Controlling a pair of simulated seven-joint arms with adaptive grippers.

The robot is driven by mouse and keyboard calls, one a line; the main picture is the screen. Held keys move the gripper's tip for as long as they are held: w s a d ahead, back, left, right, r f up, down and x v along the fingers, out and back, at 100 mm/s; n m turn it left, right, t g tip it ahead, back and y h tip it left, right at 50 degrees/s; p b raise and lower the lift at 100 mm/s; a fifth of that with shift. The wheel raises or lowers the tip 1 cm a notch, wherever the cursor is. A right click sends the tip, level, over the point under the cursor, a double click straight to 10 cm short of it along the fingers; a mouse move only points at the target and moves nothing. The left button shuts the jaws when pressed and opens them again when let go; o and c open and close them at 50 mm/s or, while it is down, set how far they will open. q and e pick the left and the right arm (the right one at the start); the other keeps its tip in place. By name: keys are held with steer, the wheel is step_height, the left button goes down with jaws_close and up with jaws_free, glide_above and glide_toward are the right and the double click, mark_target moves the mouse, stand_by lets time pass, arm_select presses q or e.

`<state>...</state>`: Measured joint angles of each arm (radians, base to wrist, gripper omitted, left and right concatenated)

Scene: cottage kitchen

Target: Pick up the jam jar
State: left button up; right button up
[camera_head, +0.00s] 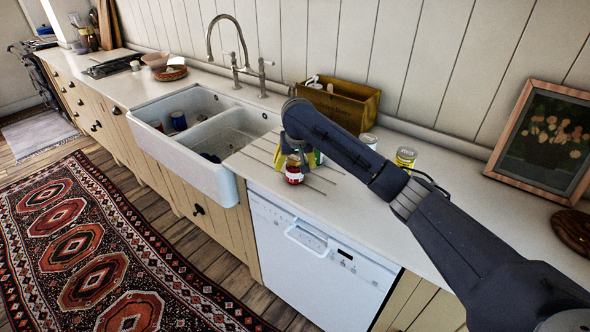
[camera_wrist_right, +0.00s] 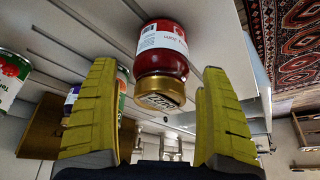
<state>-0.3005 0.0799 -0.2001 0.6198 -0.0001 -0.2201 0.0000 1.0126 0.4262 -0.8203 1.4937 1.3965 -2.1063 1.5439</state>
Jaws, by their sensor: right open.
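The jam jar (camera_head: 294,169) is a small red jar with a white label and a gold lid. It stands upright on the counter (camera_head: 262,177), near the front edge beside the sink. In the right wrist view the jam jar (camera_wrist_right: 163,55) lies ahead between my right gripper's yellow fingers, with a gap on each side. My right gripper (camera_head: 284,150) is open at the jar, and its fingers show wide apart in the wrist view (camera_wrist_right: 160,110). The arm hides part of the gripper in the head view. My left gripper is not in view.
Cans (camera_head: 405,157) and (camera_head: 369,141) stand behind my right arm. A green-labelled can (camera_head: 319,157) is close behind the jar. A wooden box (camera_head: 343,103) stands at the wall. The white sink (camera_head: 205,160) is left, a framed picture (camera_head: 545,140) right.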

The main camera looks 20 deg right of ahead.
steer(key=shift+w+d+f, duration=0.1)
steer(key=shift+w+f, duration=0.15)
steer(key=shift+f, duration=0.35)
steer(key=c, duration=1.6)
